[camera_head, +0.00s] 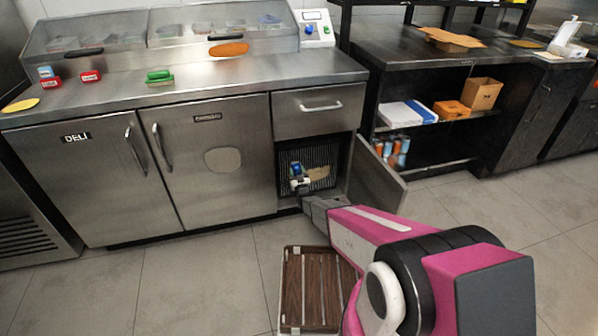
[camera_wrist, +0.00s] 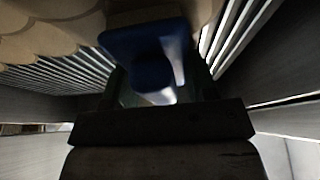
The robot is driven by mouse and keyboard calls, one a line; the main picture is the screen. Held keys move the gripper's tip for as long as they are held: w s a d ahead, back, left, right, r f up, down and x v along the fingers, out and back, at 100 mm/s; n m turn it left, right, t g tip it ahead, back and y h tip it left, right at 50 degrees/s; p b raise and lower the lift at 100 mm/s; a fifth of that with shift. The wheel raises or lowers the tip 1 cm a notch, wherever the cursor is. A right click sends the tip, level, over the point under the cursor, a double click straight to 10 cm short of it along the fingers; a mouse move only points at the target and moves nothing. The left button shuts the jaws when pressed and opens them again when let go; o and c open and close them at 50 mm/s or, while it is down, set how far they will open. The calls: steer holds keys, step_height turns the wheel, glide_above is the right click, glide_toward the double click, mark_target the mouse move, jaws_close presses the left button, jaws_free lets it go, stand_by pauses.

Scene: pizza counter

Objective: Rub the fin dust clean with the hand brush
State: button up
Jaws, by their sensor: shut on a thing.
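My gripper (camera_head: 300,184) reaches into the open compartment under the counter's drawer. It is shut on the hand brush, whose blue part (camera_head: 295,167) shows just above the fingers in the head view. In the wrist view the blue brush (camera_wrist: 148,48) is in front of the gripper, close to the fins (camera_wrist: 240,35). The fins (camera_head: 288,157) fill the back of the compartment. A tan dust patch (camera_head: 319,173) covers fins to the right of the brush; in the wrist view dust (camera_wrist: 45,30) shows at the upper left. Whether the bristles touch is hidden.
The compartment door (camera_head: 375,178) stands open to the right of my arm. A drawer (camera_head: 318,108) is shut above the opening. A brown slatted rack (camera_head: 309,290) lies on the floor beside my arm. A shelf unit (camera_head: 440,165) with boxes and cans stands at right.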

steer(key=shift+a+f, duration=0.1)
steer(key=shift+a+f, duration=0.15)
steer(key=shift+f, duration=0.25)
steer(key=shift+s+r, duration=0.1)
steer(key=shift+w+d+f, duration=0.2)
steer(key=shift+w+d, duration=0.1)
steer(key=shift+d, duration=0.45)
steer(key=shift+s, duration=0.1)
steer(key=shift+w+d, duration=0.15)
steer(key=shift+d, duration=0.35)
steer(key=shift+w+d, duration=0.15)
steer(key=shift+d, duration=0.35)
